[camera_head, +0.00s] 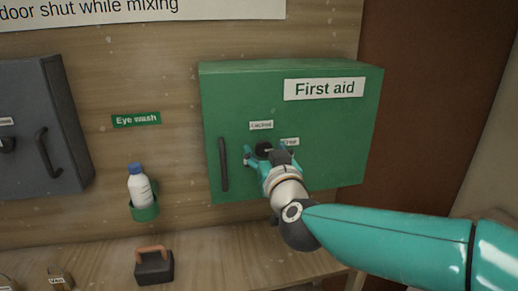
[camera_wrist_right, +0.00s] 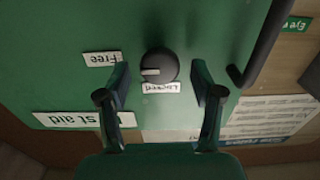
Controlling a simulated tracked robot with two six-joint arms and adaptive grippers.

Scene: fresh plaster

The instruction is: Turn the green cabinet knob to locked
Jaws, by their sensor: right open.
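The green cabinet (camera_head: 335,125) labelled "First aid" hangs on the wooden wall in the head view. Its dark round knob (camera_head: 264,148) is partly covered by my right gripper (camera_head: 266,158). The "Locked" label (camera_head: 262,125) is above the knob and the "Free" label (camera_head: 290,142) is to its right. In the right wrist view, seen upside down, the knob (camera_wrist_right: 159,65) has a white mark pointing left, to the "Free" side. My right gripper (camera_wrist_right: 161,77) is open, with its fingers apart on either side of the knob; contact cannot be told. My left gripper is out of view.
The cabinet's dark bar handle (camera_head: 223,164) stands just left of the knob. A grey cabinet (camera_head: 70,120) is at the left. An eye wash bottle (camera_head: 140,188) sits in a green holder. A dark block with a wooden handle (camera_head: 154,266) stands on the bench below.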

